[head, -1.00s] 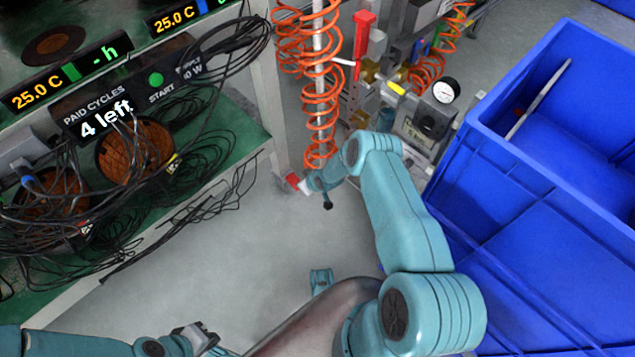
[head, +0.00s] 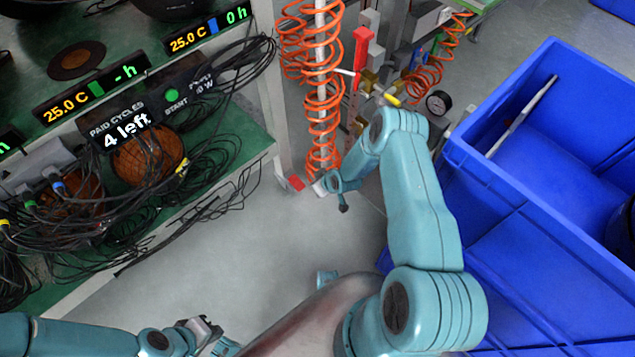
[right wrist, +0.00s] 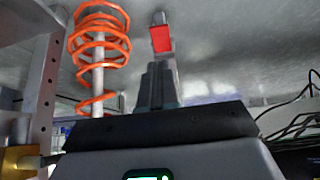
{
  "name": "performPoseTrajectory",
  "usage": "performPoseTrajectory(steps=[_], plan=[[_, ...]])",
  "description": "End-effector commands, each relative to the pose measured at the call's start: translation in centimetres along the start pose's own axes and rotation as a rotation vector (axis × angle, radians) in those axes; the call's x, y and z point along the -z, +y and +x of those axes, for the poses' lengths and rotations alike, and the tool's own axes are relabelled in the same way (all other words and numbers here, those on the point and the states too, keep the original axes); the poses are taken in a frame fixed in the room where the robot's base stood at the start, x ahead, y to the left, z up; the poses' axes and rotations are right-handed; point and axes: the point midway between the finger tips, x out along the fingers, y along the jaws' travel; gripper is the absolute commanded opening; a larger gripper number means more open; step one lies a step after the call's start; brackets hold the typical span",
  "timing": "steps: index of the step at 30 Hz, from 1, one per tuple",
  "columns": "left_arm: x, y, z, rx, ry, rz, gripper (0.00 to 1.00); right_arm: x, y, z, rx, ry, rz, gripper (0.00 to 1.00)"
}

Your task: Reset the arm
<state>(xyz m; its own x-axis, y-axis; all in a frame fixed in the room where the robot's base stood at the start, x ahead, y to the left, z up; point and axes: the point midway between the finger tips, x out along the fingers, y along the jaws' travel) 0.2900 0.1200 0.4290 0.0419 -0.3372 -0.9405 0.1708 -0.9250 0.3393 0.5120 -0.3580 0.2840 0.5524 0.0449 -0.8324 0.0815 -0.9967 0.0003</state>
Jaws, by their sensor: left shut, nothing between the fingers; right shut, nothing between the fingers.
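My right arm rises through the middle of the head view, over the floor between the rack and the blue crates. Its gripper (head: 328,186) is by the foot of a post, beside a small red piece (head: 296,183), and is shut and empty. In the right wrist view its dark fingers (right wrist: 158,88) are together, and a red-ended bar (right wrist: 161,39) shows beyond them. My left gripper (head: 205,332) is low at the bottom left of the head view, over bare floor, shut with nothing in it.
A green-shelved rack (head: 262,143) with cables and displays, one reading "4 left" (head: 126,131), stands at left. Orange coiled hoses (head: 322,115) and a gauge (head: 438,103) are behind my right arm. Blue crates (head: 500,185) fill the right. The grey floor (head: 245,255) is clear.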

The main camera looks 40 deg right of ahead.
Motion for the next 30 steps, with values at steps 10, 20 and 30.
performPoseTrajectory(steps=[10,20,30], plan=[[0.0,0.0,0.0,0.000,0.000,0.000,0.00,-0.1,0.0,0.0,0.000,0.000,0.001,0.00],[0.0,0.0,0.0,0.000,0.000,0.000,0.00,6.5,-4.5,-1.4,0.053,0.063,-0.109,0.00],[0.0,0.0,0.0,0.000,0.000,0.000,0.00,2.0,-21.9,-13.5,0.299,-0.194,-0.019,0.00]])
